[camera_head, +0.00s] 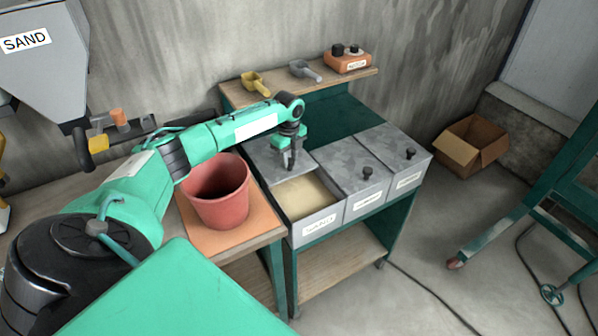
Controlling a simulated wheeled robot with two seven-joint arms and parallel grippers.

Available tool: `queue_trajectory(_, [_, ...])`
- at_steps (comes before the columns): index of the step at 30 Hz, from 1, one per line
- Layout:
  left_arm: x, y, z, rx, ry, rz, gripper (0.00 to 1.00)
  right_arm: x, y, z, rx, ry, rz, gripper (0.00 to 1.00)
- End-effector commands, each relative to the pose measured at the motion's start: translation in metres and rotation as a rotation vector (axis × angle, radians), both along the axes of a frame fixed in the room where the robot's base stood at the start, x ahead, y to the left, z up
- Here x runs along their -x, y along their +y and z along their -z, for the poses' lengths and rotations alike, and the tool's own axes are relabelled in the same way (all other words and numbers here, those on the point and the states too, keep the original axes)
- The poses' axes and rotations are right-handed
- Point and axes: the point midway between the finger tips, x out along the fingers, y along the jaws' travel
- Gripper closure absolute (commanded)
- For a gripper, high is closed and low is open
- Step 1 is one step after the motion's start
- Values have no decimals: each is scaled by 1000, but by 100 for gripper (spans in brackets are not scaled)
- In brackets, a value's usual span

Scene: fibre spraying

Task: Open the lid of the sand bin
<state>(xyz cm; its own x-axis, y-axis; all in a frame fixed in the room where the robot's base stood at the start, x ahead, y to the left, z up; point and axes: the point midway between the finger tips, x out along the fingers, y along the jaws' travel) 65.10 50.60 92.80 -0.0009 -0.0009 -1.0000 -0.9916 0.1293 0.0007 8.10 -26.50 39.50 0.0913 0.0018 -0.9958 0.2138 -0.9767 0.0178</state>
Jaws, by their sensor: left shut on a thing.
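The sand bin (318,226) is the leftmost of three grey metal bins in a green cart. Its lid (265,160) is slid toward the back, and pale sand (305,197) shows in the front part of the bin. My left gripper (290,166) points down over the front edge of the lid. It is shut on the lid's knob, which the fingers mostly hide. My right gripper is not in view.
Two other bins (360,205) have closed lids with black knobs. A red bucket (222,205) stands on the table just left of the sand bin. Scoops (305,70) and an orange box (347,62) sit on the back shelf. A cardboard box (470,148) lies on the floor.

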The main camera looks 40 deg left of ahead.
Motion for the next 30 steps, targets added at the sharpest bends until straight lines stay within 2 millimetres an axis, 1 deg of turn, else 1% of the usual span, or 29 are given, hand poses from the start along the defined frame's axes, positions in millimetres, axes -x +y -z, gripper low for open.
queue_trajectory(1, [-3, 6, 2, -1, -1, -3, 100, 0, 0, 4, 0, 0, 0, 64])
queue_trajectory(3, [-5, 12, 1, -1, -1, -3, 100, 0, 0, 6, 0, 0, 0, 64])
queue_trajectory(6, [-7, 17, 1, -1, -1, 0, 100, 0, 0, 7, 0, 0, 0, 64])
queue_trajectory(17, [-8, 19, 0, -2, 0, 1, 100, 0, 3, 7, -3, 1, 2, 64])
queue_trajectory(18, [-8, 19, 0, -3, 0, 1, 64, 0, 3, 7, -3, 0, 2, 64])
queue_trajectory(21, [-8, 18, 0, -2, 0, 1, 48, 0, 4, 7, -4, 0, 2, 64])
queue_trajectory(30, [-8, 18, -1, -1, -1, 1, 48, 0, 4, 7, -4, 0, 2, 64])
